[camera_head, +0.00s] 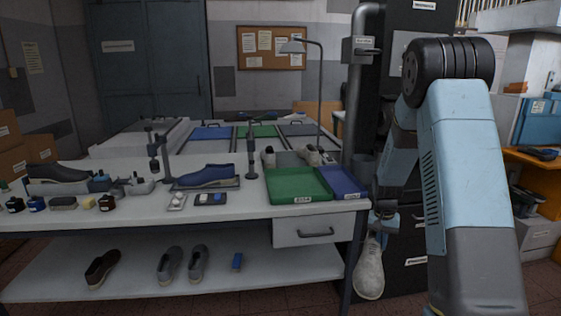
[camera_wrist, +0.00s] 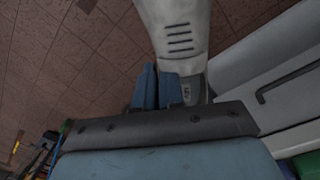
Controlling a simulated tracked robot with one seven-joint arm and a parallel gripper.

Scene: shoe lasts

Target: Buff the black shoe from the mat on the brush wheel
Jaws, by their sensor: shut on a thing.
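My gripper (camera_head: 382,218) hangs at the right of the bench, pointing down. It is shut on a white shoe (camera_head: 369,270), which hangs toe down beside the bench's right end. In the wrist view my gripper (camera_wrist: 168,90) has its blue fingers at the shoe's heel end, and the white shoe (camera_wrist: 178,30) shows slotted vents. A dark, near-black shoe (camera_head: 57,174) sits at the bench's left end. I cannot pick out a brush wheel.
A blue shoe (camera_head: 207,175) rests on a stand mid-bench. Small bottles and a brush line the front left edge. Light shoes (camera_head: 312,155) stand behind the green mat. The lower shelf (camera_head: 60,280) holds a dark shoe and grey shoes. A dark cabinet and pipe stand behind my arm.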

